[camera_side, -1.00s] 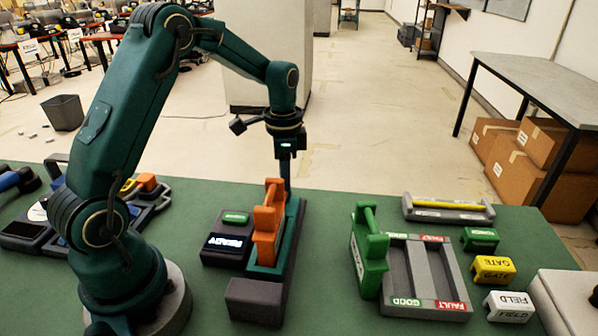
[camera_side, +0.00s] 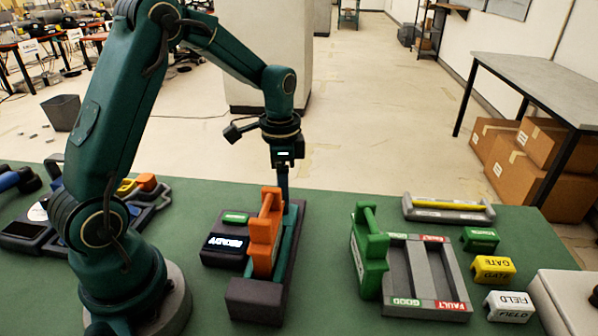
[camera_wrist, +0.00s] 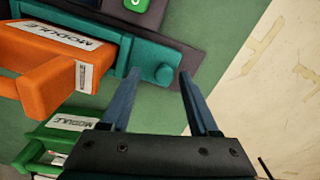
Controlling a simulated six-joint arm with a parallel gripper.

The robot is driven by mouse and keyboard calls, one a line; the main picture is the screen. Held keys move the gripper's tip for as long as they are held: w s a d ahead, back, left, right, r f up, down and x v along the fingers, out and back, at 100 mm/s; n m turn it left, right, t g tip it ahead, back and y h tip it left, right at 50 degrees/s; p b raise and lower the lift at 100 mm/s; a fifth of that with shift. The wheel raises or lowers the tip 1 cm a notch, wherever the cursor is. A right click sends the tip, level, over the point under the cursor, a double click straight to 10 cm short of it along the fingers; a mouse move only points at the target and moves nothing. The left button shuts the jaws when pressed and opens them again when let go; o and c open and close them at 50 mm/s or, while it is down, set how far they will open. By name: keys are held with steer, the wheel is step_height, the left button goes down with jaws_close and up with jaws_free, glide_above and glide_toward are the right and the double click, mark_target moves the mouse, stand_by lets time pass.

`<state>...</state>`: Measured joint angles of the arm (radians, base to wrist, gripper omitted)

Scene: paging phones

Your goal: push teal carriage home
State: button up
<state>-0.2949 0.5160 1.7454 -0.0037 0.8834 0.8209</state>
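The teal carriage (camera_side: 289,236) lies in a dark grey track (camera_side: 300,208) on the green table, with an orange module (camera_side: 263,240) standing on it. In the wrist view the carriage (camera_wrist: 128,55) ends in a round teal knob (camera_wrist: 163,74). My gripper (camera_side: 283,196) is low at the far end of the carriage. In the wrist view its two blue fingers (camera_wrist: 160,76) are apart, with the knob appearing between their tips; I cannot tell if they touch it. Nothing is clamped between them.
A dark block (camera_side: 255,300) closes the track's near end. A small display box (camera_side: 226,245) stands left of the track.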

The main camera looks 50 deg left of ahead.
steer(key=shift+r, duration=2.55)
steer(key=shift+d+r, duration=0.1)
steer(key=shift+r, duration=0.05)
steer(key=s+d+r+t, duration=0.4)
steer(key=s+d+r, duration=0.15)
steer(key=r, duration=0.35)
steer(key=s+d+f+n+t, duration=0.1)
steer(key=s+d+f+n, duration=0.2)
steer(key=s+n, duration=0.3)
steer(key=shift+s+t, duration=0.3)
steer(key=shift+s, duration=0.8)
